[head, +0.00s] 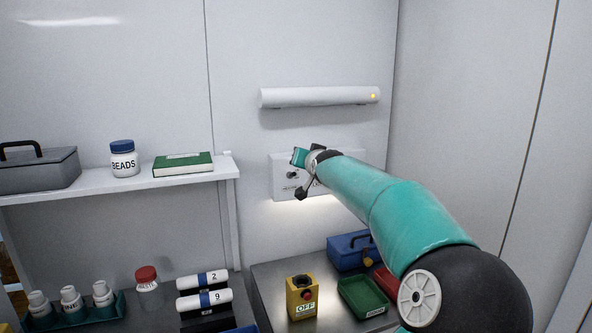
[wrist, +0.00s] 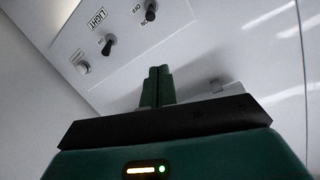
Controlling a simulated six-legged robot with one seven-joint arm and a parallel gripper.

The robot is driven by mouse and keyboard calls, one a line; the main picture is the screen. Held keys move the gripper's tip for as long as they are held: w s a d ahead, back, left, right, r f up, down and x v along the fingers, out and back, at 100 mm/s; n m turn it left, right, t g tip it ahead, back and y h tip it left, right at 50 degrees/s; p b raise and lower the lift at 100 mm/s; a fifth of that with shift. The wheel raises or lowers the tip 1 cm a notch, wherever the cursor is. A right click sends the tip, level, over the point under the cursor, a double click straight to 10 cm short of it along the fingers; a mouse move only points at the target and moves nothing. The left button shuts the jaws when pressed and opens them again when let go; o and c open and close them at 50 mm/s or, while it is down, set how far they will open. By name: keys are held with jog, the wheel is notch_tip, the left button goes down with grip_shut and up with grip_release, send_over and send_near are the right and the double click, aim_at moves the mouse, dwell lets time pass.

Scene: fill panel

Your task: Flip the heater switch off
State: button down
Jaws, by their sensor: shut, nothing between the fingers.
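A pale switch panel (head: 281,182) is on the back wall, partly hidden behind my arm in the head view. In the wrist view it carries a toggle switch (wrist: 107,45) near a LIGHT label, and a second toggle switch (wrist: 150,12) with ON and OFF marks. No heater label is readable, so I cannot tell which switch is the heater's. My gripper (wrist: 157,72) is shut and empty, with its green fingers close together below these switches in the picture. No contact with a switch shows.
A white tube-shaped wall unit (head: 315,97) with a lit yellow lamp is above the panel. A round knob (wrist: 83,67) is left of the toggles. Below are a yellow OFF box (head: 301,297), blue toolbox (head: 350,250) and green tray (head: 363,297). A shelf (head: 219,171) is left.

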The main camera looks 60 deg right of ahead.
send_over(292, 175)
jog(key=s+d, duration=0.1)
jog(key=d, duration=0.2)
jog(key=shift+f, duration=1)
jog(key=a+f, duration=0.2)
jog(key=f, duration=0.1)
jog(key=shift+s+a+f, duration=0.1)
jog(key=shift+s+a, duration=0.15)
jog(key=shift+a, duration=0.15)
jog(key=shift+s+a+f+t+h, duration=0.1)
jog(key=shift+a+f+t+h, duration=0.05)
jog(key=shift+f+t+h, duration=0.2)
jog(key=t+h, duration=0.1)
jog(key=f+t+h, duration=0.1)
jog(key=h, duration=0.1)
jog(key=f+m+t+h, duration=0.1)
jog(key=h, duration=0.1)
jog(key=shift+s+a+f, duration=0.2)
jog(key=shift+s+a, duration=0.2)
jog(key=shift+f, duration=0.1)
